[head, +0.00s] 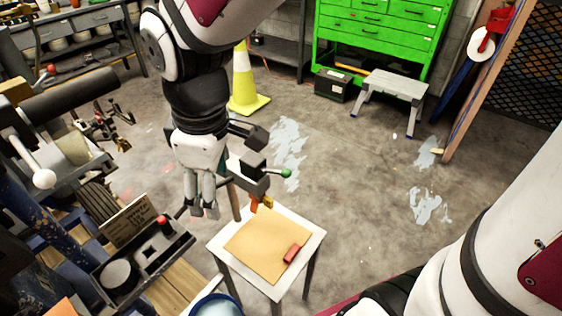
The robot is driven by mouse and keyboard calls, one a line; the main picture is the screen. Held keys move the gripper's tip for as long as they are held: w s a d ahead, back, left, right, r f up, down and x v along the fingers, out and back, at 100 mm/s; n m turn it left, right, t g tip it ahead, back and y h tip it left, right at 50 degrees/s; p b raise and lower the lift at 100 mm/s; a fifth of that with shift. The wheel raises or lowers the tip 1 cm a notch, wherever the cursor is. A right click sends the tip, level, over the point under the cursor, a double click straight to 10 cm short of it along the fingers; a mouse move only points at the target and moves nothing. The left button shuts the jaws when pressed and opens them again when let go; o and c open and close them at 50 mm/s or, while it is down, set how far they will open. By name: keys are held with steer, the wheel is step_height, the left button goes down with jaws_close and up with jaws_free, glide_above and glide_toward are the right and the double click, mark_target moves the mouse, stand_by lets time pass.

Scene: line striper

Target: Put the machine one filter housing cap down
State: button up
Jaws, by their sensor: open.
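My gripper (202,210) hangs from my arm left of the small white table (221,246), fingers pointing down. Its fingers are open and I see nothing between them. I cannot tell for sure which part is the filter housing cap. A round black cap-like piece (120,273) sits in a dark tray (147,262) on the machine at the lower left, below and left of my gripper. A small red block (292,253) lies on the tan mat (262,247) on the white table. My gripper is apart from both.
A machine part with a green-tipped lever (285,173) is close right of my gripper. A blue-rimmed bucket (216,305) stands at the bottom. A yellow cone (244,85), grey step stool (393,88) and green cabinet (385,30) stand behind. The middle floor is clear.

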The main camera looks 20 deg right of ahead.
steer(key=s+d+r+m, duration=0.3)
steer(key=s+d+m, duration=0.3)
steer(key=s+d, duration=0.1)
steer(key=s+d+r+m+t, duration=0.1)
steer(key=s+d+r+m, duration=0.1)
steer(key=s+d+m, duration=0.4)
steer(key=shift+s+d+r+h, duration=0.35)
steer(key=shift+s+d, duration=0.3)
steer(key=shift+d, duration=0.75)
steer(key=shift+r, duration=0.1)
